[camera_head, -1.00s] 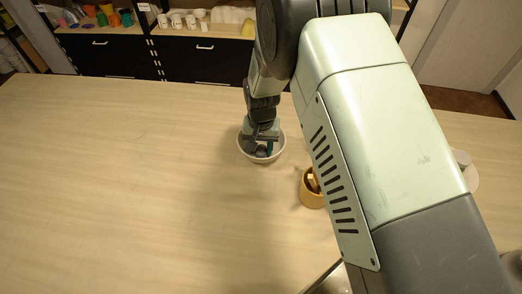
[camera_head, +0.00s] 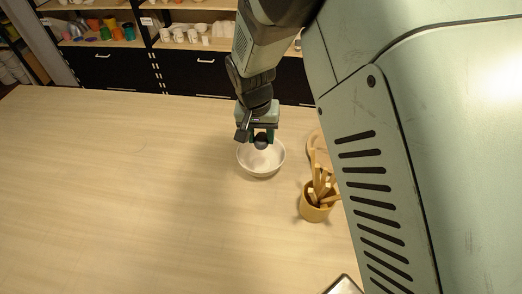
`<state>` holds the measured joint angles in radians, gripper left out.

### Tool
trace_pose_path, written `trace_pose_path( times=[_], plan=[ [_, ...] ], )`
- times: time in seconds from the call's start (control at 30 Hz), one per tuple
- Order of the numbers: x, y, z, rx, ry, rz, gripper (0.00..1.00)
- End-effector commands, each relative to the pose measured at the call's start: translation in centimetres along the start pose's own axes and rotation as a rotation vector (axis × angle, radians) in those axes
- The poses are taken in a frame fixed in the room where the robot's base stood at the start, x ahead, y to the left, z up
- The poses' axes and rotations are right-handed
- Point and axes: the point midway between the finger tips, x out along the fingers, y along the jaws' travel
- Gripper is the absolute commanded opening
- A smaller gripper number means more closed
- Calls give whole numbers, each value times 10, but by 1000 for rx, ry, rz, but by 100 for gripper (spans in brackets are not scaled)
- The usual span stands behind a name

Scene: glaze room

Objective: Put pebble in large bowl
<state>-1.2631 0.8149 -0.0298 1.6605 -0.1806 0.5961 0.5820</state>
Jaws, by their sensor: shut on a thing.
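The large bowl (camera_head: 262,167) is white and round and stands upright on the table near its far side. My gripper (camera_head: 262,141) is over the far part of the bowl, pointing down. It is shut on a dark grey pebble (camera_head: 261,143), which shows between the fingertips. The pebble appears above the bowl's rim, and the inside of the bowl below it looks empty where it shows. Part of the bowl's far rim is hidden behind the gripper.
A tan pot (camera_head: 314,208) with several wooden tools stands right of the bowl. A round wooden thing (camera_head: 313,150) is partly hidden behind my arm. A metal-edged tray (camera_head: 343,286) is at the bottom edge. The table's left side (camera_head: 110,190) is clear. Shelves stand behind.

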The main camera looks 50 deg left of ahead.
Motion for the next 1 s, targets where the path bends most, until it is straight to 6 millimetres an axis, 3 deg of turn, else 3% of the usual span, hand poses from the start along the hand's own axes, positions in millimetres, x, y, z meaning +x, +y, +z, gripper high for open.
trace_pose_path(
  times=[0.13, 0.23, 0.5, 1.0],
  plan=[
    [-17, -2, 6, 14, 91, 24, 7],
    [-15, -4, 9, 19, 118, 29, 7],
    [31, -7, 15, 22, 124, 29, 7],
    [77, -11, 20, 24, 127, 27, 7]
  ],
)
